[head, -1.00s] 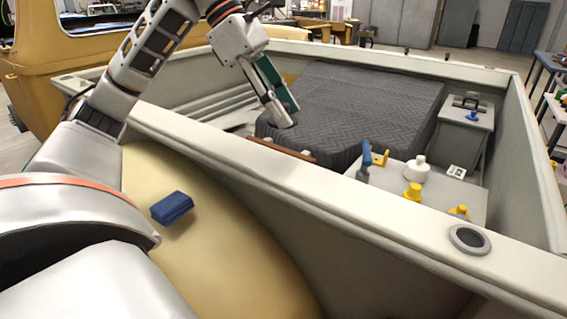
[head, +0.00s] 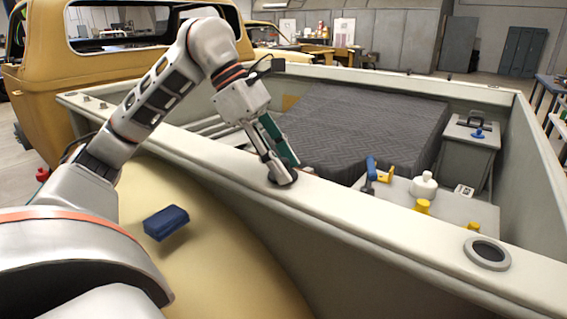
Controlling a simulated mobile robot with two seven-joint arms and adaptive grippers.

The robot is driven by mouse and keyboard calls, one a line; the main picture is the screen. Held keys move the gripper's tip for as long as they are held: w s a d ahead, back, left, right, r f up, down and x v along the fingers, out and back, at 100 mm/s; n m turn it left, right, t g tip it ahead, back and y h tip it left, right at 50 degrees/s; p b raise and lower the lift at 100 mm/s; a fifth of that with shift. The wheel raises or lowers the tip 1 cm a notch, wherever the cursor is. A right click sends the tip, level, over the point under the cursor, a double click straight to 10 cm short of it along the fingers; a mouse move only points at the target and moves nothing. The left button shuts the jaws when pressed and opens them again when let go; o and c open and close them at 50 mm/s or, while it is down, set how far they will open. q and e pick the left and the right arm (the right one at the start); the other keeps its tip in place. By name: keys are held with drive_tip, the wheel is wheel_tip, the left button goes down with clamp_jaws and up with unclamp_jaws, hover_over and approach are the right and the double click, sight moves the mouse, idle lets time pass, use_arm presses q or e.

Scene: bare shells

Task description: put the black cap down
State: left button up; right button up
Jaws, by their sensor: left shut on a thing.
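My left gripper (head: 282,172) reaches down at the truck bed's near side rail (head: 370,213). It is shut on a small dark thing at its fingertips, which looks like the black cap (head: 285,181). The fingers cover much of the cap. It is at the top of the rail; I cannot tell whether it touches the rail or hangs just above it. My right gripper is not in view.
A grey ring with a dark centre (head: 487,252) sits farther right on the rail. Inside the bed are a dark quilted blanket (head: 365,115) and a box top with a white bottle (head: 424,184) and yellow pieces. A blue block (head: 166,222) lies on the yellow bodywork.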

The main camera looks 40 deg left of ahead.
use_arm(q)
drive_tip(key=shift+f, duration=0.1)
drive_tip(key=o, duration=0.9)
drive_tip(key=shift+a+r, duration=0.1)
drive_tip(key=shift+r, duration=0.25)
drive_tip(key=shift+p+v, duration=2.4)
drive_tip(key=shift+v, duration=3.35)
drive_tip(key=shift+s, duration=0.1)
